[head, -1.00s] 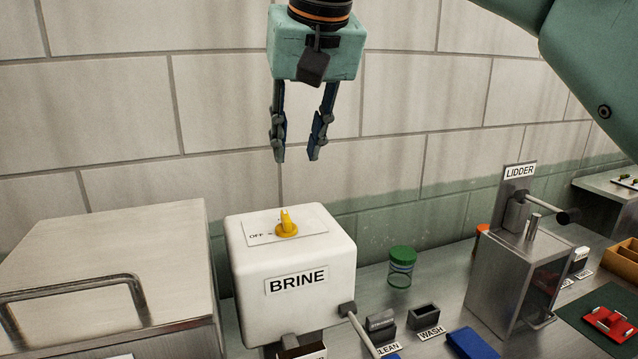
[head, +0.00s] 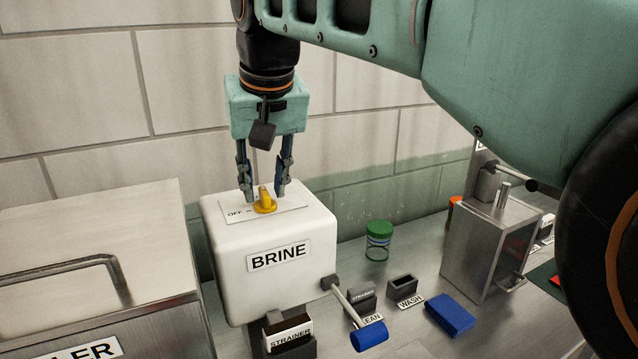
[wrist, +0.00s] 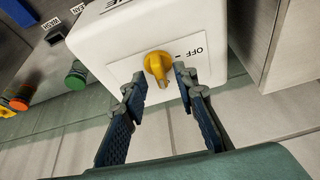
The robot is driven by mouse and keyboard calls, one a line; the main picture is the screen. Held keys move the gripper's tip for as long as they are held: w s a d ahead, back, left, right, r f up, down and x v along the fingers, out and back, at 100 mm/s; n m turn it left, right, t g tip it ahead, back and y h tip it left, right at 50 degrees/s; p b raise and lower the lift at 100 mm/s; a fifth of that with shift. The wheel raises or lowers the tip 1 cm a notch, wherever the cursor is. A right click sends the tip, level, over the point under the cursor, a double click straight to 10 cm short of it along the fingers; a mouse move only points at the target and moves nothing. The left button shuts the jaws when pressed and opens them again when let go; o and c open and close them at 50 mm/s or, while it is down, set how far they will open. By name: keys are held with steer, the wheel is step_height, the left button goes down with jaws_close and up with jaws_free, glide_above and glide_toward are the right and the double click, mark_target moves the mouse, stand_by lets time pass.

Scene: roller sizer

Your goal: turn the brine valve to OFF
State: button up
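The yellow brine valve knob (head: 265,202) sits on a white plate on top of the white BRINE box (head: 262,275). The word OFF is printed on the plate to the left of the knob. In the wrist view the knob (wrist: 158,66) points down toward the gripper, and OFF lies to its right. My gripper (head: 264,192) is open and points down, just above and behind the knob. In the wrist view the fingertips (wrist: 157,80) stand on either side of the knob's pointer, with gaps showing; I see no clear contact.
A steel box with a bar handle (head: 60,265) stands left of the BRINE box. A lever with a blue grip (head: 368,336) sticks out at its right. A green-lidded jar (head: 378,238), a blue block (head: 450,314) and the steel lidder (head: 490,245) are farther right.

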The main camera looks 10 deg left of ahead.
steer(key=shift+f, duration=0.25)
steer(key=shift+w, duration=0.1)
jaws_close()
